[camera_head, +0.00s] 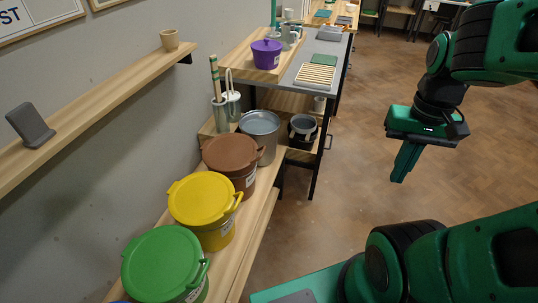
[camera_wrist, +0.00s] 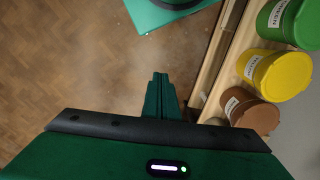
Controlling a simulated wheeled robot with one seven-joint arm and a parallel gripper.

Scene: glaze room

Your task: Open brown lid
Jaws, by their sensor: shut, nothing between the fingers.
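A brown bucket (camera_head: 243,181) stands on the low wooden shelf, with its brown lid (camera_head: 230,151) lying flat on top. My gripper (camera_head: 398,178) is to the right of the shelf, over the open floor and well apart from the lid. Its fingers (camera_wrist: 159,76) point down, are together and hold nothing.
A yellow lidded bucket (camera_head: 217,234) and a green one (camera_head: 198,293) stand nearer along the shelf. An open grey metal bucket (camera_head: 268,149) stands just behind the brown one. A wall shelf (camera_head: 95,105) runs above at the left. The floor (camera_head: 315,215) beside the shelf is clear.

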